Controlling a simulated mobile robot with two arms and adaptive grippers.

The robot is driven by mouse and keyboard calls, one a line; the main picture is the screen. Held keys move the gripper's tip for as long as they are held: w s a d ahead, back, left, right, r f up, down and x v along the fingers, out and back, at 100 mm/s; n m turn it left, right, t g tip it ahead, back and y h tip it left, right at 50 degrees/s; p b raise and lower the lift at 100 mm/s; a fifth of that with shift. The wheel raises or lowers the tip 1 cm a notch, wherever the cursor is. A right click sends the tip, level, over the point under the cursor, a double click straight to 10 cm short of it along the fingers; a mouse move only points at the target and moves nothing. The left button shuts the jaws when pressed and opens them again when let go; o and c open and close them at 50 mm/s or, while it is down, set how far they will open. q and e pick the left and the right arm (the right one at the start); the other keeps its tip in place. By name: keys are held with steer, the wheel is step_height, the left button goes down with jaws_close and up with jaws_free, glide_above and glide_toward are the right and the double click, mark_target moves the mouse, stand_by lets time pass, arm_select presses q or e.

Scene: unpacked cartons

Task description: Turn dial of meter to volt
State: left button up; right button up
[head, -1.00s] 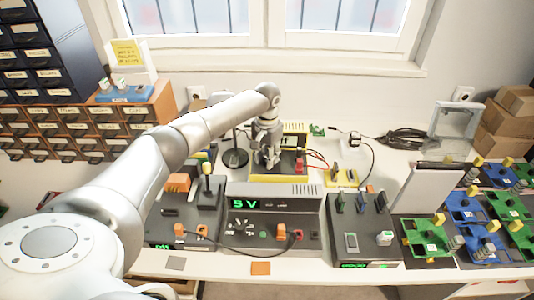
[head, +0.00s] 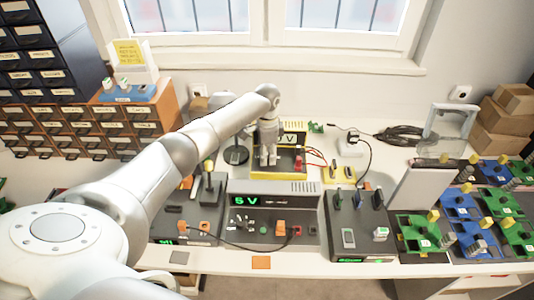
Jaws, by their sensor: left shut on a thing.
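The meter (head: 291,165) is a dark box with yellow edges at the back middle of the bench, behind the power supply. Its small pale display (head: 291,139) at the back shows what looks like a "V". My left gripper (head: 268,162) points down over the left part of the meter's face. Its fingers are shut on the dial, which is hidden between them. A red plug (head: 299,163) sits on the right of the meter face. My right gripper is out of view.
The grey power supply (head: 273,199) reading "5 V" stands in front of the meter. Dark units flank it. A round black stand (head: 236,155) is left of the meter; a yellow board (head: 340,174) is to its right. Green and blue trays fill the right side.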

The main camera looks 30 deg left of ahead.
arm_select(q)
steer(key=shift+m, duration=0.3)
stand_by(0.4)
steer(key=o, duration=1.1)
steer(key=shift+c, duration=0.2)
step_height(320, 180, up, 12)
